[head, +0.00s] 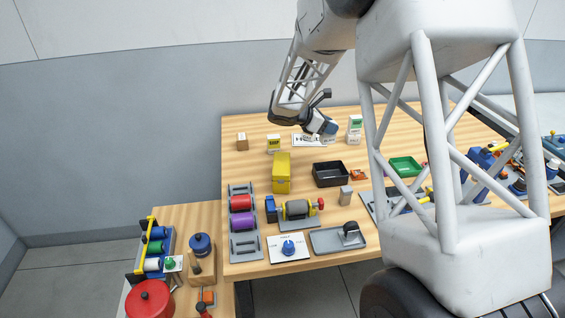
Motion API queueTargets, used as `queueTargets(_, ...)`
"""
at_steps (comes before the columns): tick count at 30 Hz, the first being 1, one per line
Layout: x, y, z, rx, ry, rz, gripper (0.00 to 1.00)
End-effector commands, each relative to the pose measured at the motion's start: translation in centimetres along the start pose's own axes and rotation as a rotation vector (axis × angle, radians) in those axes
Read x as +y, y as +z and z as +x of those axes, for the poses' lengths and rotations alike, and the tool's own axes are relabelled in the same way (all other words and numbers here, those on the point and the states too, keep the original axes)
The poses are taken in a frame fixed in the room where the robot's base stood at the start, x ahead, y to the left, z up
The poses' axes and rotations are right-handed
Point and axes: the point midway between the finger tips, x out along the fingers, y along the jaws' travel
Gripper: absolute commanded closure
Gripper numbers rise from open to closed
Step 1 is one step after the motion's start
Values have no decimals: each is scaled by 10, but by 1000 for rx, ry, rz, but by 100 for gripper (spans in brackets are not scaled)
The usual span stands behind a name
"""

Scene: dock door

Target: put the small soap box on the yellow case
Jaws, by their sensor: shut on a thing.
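The yellow case (281,178) stands upright on the wooden table, left of the middle, with its top clear. My gripper (322,124) is above the back of the table, to the right of and behind the case. It is shut on a small pale blue and white box (331,129), which I take to be the small soap box. The dark fingers cover part of it, and its label is too small to read. The held box is apart from the yellow case.
A black open bin (330,174) stands right of the case. A small yellow-and-white box (273,144) stands behind it, and a brown box (242,142) farther left. A rack with red and purple rollers (242,220) lies in front left. A white-and-green box (355,124) stands right of my gripper.

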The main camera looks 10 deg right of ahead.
Motion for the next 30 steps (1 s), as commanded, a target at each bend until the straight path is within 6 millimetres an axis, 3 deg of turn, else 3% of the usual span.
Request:
queueTargets(3,-18,-8,-27,0,31,-15,92)
queueTargets(15,-82,-36,-99,-1,125,-67,92)
queueTargets(24,-136,-55,-140,0,193,-105,92)
queueTargets(30,-165,-65,-157,0,229,-124,92)
